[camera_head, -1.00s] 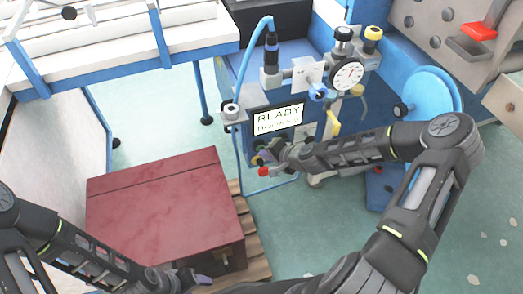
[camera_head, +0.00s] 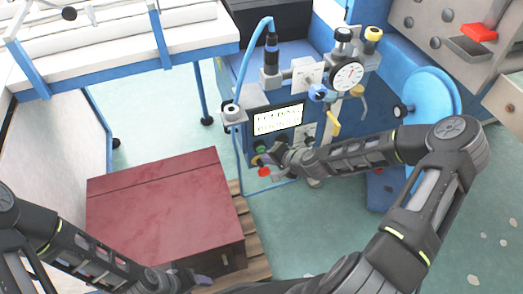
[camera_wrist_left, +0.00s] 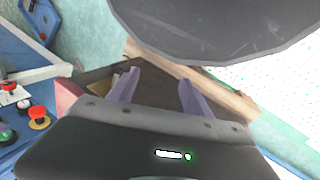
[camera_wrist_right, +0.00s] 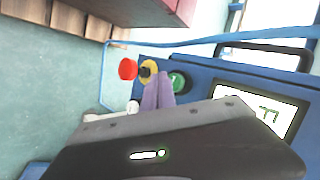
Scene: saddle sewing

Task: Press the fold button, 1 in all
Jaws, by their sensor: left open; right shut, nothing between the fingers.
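The blue machine (camera_head: 241,134) carries a lit screen (camera_head: 278,121) and a small group of buttons below it. A green button (camera_head: 260,145) and a red button (camera_head: 264,171) show there. No readable label tells which is the fold button. My left gripper (camera_wrist_left: 158,92) is open and empty.
A dark red box (camera_head: 160,205) stands on a wooden pallet (camera_head: 256,262) left of the machine. A dial gauge (camera_head: 347,75) and a blue wheel (camera_head: 432,92) are on the right. Green floor lies between.

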